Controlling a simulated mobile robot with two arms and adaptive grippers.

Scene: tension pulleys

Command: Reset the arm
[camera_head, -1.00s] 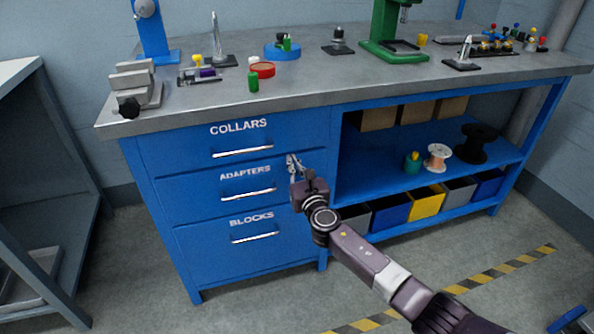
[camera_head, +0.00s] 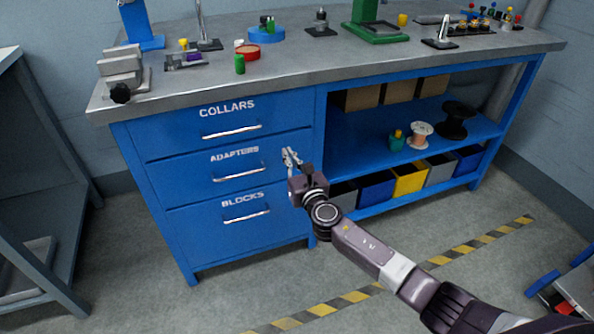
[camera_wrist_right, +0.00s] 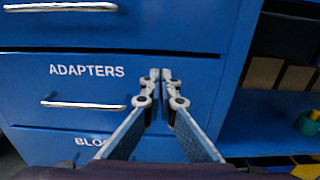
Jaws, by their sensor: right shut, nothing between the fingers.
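My right arm reaches in from the lower right in the head view. Its right gripper (camera_head: 288,154) is shut and empty in front of the blue cabinet, just right of the ADAPTERS drawer handle (camera_head: 238,174). In the right wrist view the fingertips (camera_wrist_right: 160,75) meet with nothing between them, right of that same handle (camera_wrist_right: 85,104), apart from it in the picture. The COLLARS drawer (camera_head: 170,134), ADAPTERS drawer (camera_head: 180,174) and BLOCKS drawer (camera_head: 195,225) all look closed. My left gripper is not in view.
The metal worktop (camera_head: 320,75) holds a vise (camera_head: 122,70), a green cylinder (camera_head: 240,65), a red dish (camera_head: 247,53) and a green press base (camera_head: 375,33). Spools (camera_head: 420,132) and bins (camera_head: 410,178) fill the open shelves. The floor before the cabinet is clear.

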